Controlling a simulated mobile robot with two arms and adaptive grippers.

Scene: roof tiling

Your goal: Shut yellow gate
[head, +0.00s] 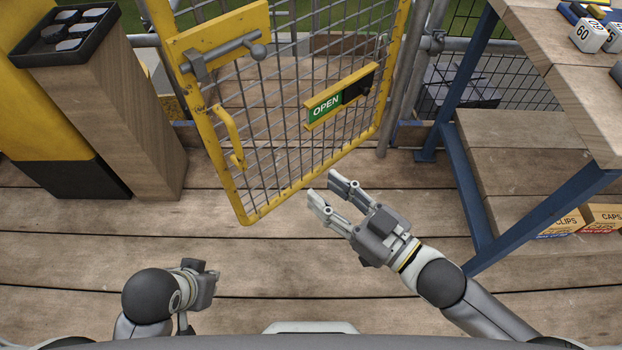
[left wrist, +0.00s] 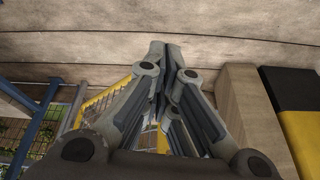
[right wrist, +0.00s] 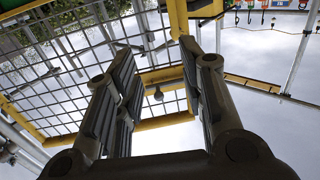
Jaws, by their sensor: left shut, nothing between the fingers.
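The yellow gate (head: 243,205) stands open, swung inward over the deck, with its hinge side by the grey post on the right. It has grey mesh, a sliding bolt (head: 222,53), a yellow pull handle (head: 230,135) and a green "OPEN" sign (head: 327,107). My right gripper (head: 326,188) is open and empty, just in front of the gate's lower right part, with no clear contact. Its spread fingers (right wrist: 155,47) show in the right wrist view before yellow frame and mesh. My left gripper (left wrist: 158,45) is shut and empty, low at the left, away from the gate.
A wooden stand (head: 125,120) with a black tray (head: 66,37) is left of the gate. A blue-legged workbench (head: 470,185) with boxes (head: 603,216) on its low shelf stands on the right. The plank floor (head: 290,265) before the gate is clear.

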